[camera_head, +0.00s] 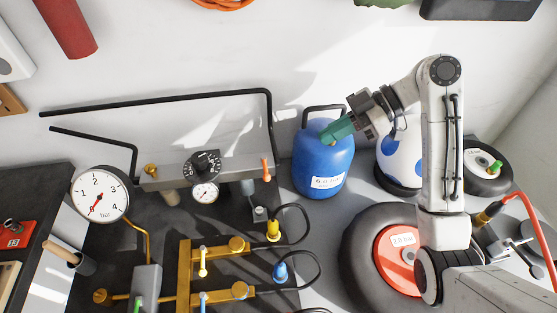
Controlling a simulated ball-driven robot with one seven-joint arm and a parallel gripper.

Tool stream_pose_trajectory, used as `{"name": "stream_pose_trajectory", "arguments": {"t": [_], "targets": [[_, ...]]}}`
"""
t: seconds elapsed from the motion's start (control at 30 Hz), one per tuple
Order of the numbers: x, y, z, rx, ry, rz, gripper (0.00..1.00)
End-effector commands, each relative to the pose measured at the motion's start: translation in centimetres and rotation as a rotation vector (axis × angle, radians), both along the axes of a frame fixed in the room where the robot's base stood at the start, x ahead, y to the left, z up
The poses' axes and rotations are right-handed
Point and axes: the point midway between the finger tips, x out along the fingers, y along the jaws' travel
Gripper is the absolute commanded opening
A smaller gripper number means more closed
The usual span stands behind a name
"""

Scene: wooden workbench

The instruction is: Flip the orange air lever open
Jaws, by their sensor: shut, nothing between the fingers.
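The orange air lever (265,168) is a small upright piece at the right end of the grey manifold block (222,168). My gripper (326,141) has green fingers, shut with nothing between them. It is to the right of the lever and apart from it. In the picture the fingers overlap the upper part of the blue canister (322,165); I cannot tell whether they touch it. The lever is in clear sight, with nothing in front of it.
A black dial (204,163) and a small gauge (205,193) are on the block. A black pipe (180,97) runs above it. A large pressure gauge (98,194) stands at left. Brass fittings (210,247) and hoses fill the front. A wheel (365,240) lies at right.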

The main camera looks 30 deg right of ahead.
Motion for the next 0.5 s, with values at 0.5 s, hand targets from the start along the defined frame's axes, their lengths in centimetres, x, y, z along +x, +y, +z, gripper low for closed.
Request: {"name": "stream_pose_trajectory", "arguments": {"t": [0.5], "targets": [[1.5, 5.0, -3.5, 0.002, 0.002, 0.005, 0.00]]}}
